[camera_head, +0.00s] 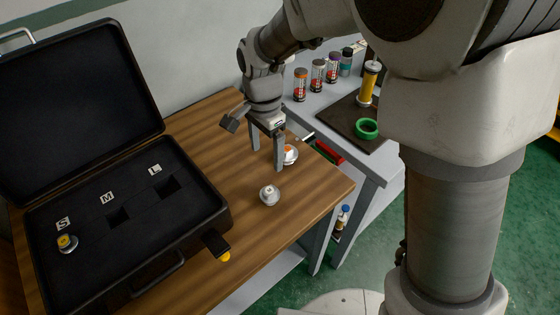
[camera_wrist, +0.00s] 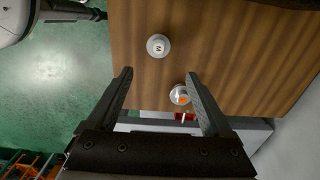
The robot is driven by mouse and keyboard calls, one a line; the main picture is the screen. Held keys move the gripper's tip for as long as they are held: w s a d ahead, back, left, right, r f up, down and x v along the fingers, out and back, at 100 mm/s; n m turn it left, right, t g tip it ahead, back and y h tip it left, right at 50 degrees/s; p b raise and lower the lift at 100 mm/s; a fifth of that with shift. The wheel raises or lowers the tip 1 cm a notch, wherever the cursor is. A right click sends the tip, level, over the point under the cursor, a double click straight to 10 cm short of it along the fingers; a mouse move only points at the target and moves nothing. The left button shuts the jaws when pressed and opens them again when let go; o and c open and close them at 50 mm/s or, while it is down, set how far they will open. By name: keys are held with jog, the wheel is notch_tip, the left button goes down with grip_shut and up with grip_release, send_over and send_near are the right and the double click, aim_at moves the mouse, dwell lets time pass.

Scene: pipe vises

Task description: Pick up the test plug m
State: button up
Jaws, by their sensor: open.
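The test plug m (camera_head: 269,195) is a small pale grey round plug with an "M" on its top. It stands on the wooden table near the front edge. It also shows in the wrist view (camera_wrist: 158,46), beyond the fingertips and between their lines. My gripper (camera_head: 267,158) is open and empty above the table, pointing down, and apart from the plug. Its two fingers (camera_wrist: 158,73) show spread in the wrist view.
An open black case (camera_head: 190,240) lies at the left, with slots marked S, M and L. A yellow-topped plug (camera_head: 67,243) sits at S; the M and L slots are empty. A grey side bench holds several cans, a green ring (camera_head: 367,128) and a yellow cylinder (camera_head: 369,84).

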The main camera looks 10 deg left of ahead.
aim_at(270, 190)
notch_tip(270, 190, down, 17)
jog(key=shift+s+d+r, duration=0.1)
jog(key=shift+d+r, duration=0.05)
dwell(0.5)
jog(key=shift+c, duration=0.3)
jog(key=c, duration=1.2)
